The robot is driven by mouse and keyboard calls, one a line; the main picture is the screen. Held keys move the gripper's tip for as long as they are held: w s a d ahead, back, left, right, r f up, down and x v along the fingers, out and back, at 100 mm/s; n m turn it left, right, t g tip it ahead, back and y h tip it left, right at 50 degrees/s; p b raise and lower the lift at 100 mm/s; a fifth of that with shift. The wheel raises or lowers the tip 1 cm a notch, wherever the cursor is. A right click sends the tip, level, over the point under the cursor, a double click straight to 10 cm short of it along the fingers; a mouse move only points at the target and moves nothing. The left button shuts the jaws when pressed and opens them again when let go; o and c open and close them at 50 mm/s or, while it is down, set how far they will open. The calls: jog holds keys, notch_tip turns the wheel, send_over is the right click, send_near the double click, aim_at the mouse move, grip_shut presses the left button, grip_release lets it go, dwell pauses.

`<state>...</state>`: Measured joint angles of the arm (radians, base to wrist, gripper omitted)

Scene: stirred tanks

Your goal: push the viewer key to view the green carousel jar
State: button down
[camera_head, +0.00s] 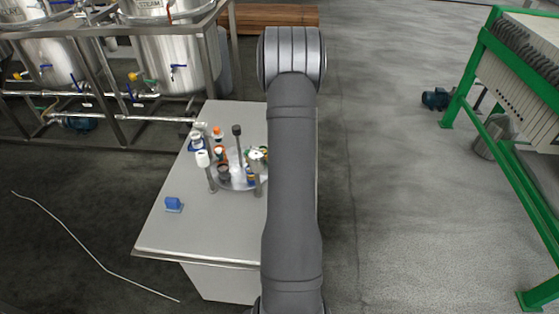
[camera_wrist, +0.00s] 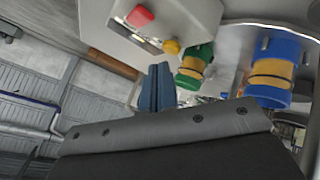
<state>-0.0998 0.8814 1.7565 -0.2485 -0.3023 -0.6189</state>
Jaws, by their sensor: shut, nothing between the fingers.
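In the wrist view, a pale box (camera_wrist: 112,18) carries a red key (camera_wrist: 140,16) and a yellow key (camera_wrist: 171,46), with a small dark window (camera_wrist: 148,40) between them. A green jar (camera_wrist: 193,68) with a yellow band is close to the right of my gripper, and a blue jar (camera_wrist: 272,76) is farther right. My gripper (camera_wrist: 158,70) shows as shut blue-grey fingers, empty, with its tips below the yellow key in the picture; I cannot tell whether they touch anything. In the head view the carousel (camera_head: 238,184) holds several jars, and my arm hides my gripper.
The carousel stands on a grey table (camera_head: 205,235) with posts around it. A small blue object (camera_head: 173,204) lies at the table's left, where the front-left top is mostly clear. Steel tanks (camera_head: 175,62) stand behind, and a green-framed machine (camera_head: 520,85) stands far right.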

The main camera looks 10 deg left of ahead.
jog(key=shift+f, duration=0.35)
jog(key=shift+f, duration=0.5)
dwell(0.6)
jog(key=shift+r, duration=0.95)
jog(key=shift+r, duration=2.5)
jog(key=shift+r, duration=1.9)
jog(key=shift+f, duration=0.1)
